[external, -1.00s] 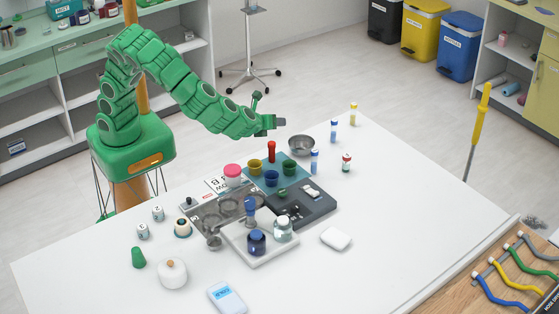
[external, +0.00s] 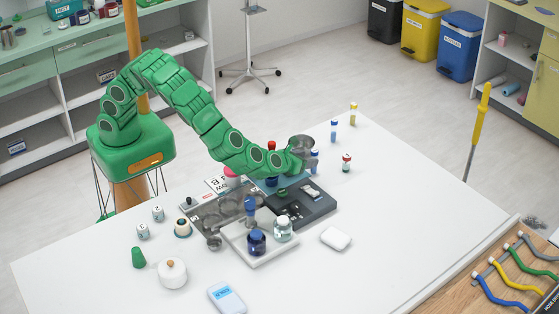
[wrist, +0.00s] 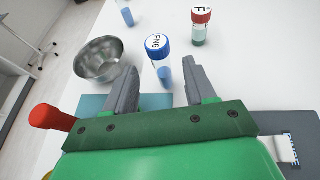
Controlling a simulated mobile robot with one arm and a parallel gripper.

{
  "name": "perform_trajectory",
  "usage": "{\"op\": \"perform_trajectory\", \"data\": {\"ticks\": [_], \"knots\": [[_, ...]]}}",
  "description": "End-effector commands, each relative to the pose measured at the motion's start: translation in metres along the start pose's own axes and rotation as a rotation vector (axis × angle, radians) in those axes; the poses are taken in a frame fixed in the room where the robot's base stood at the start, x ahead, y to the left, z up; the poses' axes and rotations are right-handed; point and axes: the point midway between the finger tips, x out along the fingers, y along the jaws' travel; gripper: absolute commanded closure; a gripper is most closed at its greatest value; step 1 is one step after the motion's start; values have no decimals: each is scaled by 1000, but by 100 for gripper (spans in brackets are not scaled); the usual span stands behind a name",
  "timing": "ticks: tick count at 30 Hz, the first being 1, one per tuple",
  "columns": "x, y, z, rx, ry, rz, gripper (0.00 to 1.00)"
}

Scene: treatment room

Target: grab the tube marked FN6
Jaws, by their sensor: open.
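The tube marked FN6 (wrist: 158,47) has a blue cap with a white label and stands on the white table. In the wrist view it shows between the lines of my two fingers, closer to the right one. My gripper (wrist: 160,66) is open and empty, and I cannot tell whether its tips reach around the tube. In the external view the blue-capped tube (external: 315,158) stands just right of the end of my arm, partly covered; the fingers are hard to make out there.
A steel bowl (wrist: 104,60) is left of the tube. A red-capped tube (wrist: 201,26) with a label starting with F stands behind right, and another blue tube (wrist: 125,12) behind left. A red-topped item (wrist: 50,118) is by my left finger. A yellow-capped tube (external: 353,110) stands farther back.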

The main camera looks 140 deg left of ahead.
Motion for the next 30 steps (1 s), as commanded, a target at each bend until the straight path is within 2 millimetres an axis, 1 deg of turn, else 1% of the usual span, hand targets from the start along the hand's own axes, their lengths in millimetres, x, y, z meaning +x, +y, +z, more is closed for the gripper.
{"op": "perform_trajectory", "data": {"ticks": [3,11,18,21,24,29,30], "knots": [[12,1,-1,0,1,2,45],[26,0,-1,0,1,2,45],[56,-1,0,-3,0,3,45],[65,-2,0,-4,0,1,45],[68,-2,1,-3,-1,0,45],[68,-2,0,-3,-1,0,45],[68,-2,0,-2,-1,0,50]]}}
